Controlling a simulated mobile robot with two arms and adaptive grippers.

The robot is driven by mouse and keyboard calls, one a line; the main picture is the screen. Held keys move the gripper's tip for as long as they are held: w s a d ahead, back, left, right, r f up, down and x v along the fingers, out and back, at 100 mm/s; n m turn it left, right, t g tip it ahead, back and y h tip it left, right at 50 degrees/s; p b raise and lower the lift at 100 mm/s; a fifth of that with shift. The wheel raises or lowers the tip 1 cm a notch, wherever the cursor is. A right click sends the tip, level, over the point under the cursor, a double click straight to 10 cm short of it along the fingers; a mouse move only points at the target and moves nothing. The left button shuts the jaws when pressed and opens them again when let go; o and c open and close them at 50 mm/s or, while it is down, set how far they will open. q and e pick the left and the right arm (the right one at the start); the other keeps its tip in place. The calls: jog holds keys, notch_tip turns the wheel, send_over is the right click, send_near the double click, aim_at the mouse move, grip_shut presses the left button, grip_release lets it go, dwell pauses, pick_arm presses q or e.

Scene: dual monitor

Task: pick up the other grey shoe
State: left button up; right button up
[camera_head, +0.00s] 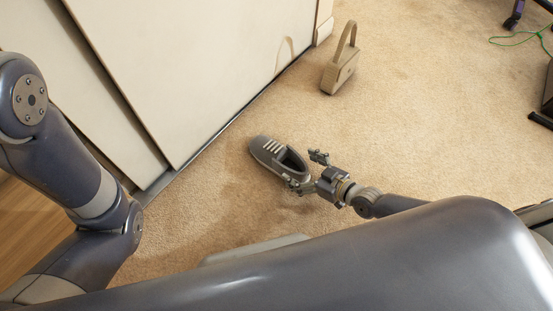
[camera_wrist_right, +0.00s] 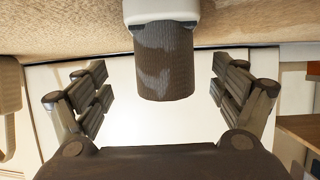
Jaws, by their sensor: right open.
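One grey shoe (camera_head: 268,150) with light stripes lies on the carpet near the white cabinet, its opening toward my right gripper. My right gripper (camera_head: 302,170) is open and empty, its fingers at the shoe's near end, one on each side of it in the picture. In the right wrist view a dark grey ribbed part with a pale end, apparently the shoe (camera_wrist_right: 165,65), shows between the open fingers (camera_wrist_right: 160,88), with a gap on both sides. I cannot tell whether a finger touches it. My left arm enters at the left; its gripper is out of view.
White cabinet doors (camera_head: 190,65) stand just behind the shoe. A beige handled bag or basket (camera_head: 337,76) stands on the carpet (camera_head: 430,120) farther back. A green cable (camera_head: 515,42) lies at the far right.

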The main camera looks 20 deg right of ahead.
aim_at(282, 160)
jog(key=b+x, duration=0.3)
jog(key=x, duration=0.1)
jog(key=shift+s+a+f, duration=0.15)
jog(key=shift+a+f, duration=0.05)
jog(key=shift+w+a+f, duration=0.1)
jog(key=shift+w+a, duration=0.2)
jog(key=shift+w, duration=0.15)
jog(key=c, duration=1.2)
